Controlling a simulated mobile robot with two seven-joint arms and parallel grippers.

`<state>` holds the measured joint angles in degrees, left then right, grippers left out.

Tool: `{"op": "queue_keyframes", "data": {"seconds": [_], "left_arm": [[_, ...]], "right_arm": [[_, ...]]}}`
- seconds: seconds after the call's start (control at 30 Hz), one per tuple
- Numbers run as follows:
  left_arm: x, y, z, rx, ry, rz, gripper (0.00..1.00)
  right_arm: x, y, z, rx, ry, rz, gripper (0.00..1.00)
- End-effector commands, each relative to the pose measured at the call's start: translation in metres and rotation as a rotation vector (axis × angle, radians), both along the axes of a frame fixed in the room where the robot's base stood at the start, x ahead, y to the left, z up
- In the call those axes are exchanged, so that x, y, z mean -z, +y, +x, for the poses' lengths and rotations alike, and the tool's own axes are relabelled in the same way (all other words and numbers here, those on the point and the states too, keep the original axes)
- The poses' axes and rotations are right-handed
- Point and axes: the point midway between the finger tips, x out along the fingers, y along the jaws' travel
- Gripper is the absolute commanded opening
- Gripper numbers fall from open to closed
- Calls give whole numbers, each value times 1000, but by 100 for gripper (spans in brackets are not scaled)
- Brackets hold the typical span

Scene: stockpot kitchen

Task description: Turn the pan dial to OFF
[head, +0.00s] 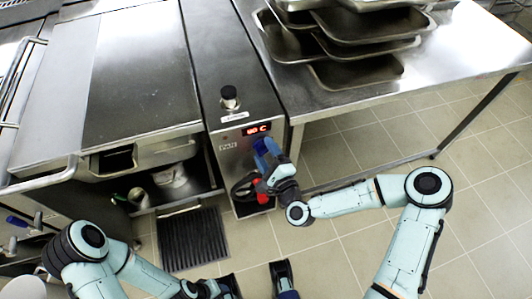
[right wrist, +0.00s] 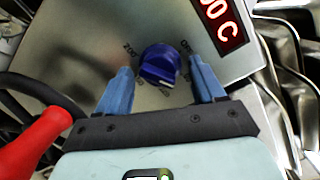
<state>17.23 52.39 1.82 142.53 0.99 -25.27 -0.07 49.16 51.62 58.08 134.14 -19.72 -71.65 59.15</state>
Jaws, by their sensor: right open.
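The blue pan dial (right wrist: 160,62) sits on the steel control panel (right wrist: 95,45). In the right wrist view it lies between the two blue fingers of my right gripper (right wrist: 160,66), with a gap on each side. The gripper is open. Printed marks ring the dial; one at its upper left reads 200, and one at its upper right looks like OFF. I cannot tell exactly where the dial points. In the head view my right gripper (head: 264,149) is at the panel front and hides the dial. My left arm (head: 135,270) is low at the left; its jaws are unclear.
A lit red display (head: 256,130) ending in "0 C" is above the dial. A red handle (head: 262,192) with a black loop is below the gripper. Steel trays (head: 355,70) are stacked on the right table. Open tiled floor (head: 340,240) lies in front.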

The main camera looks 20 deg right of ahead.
Motion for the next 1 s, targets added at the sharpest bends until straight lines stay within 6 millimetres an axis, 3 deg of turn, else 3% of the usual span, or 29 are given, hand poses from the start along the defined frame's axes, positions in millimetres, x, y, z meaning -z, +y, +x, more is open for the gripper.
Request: {"op": "queue_keyframes", "data": {"seconds": [0.17,0.3,0.33,0.67,1.0], "left_arm": [[0,0,0,0,-1,0,43],[0,0,0,0,0,0,43],[0,0,0,0,0,0,43],[-3,-1,-2,2,5,-2,43],[-12,-1,-6,5,18,-4,43]], "right_arm": [[0,0,0,0,0,0,65],[0,0,0,0,-1,0,20],[0,0,0,0,-1,0,16],[-2,-1,0,2,-5,-33,16],[-6,0,1,3,-17,-246,16]]}}
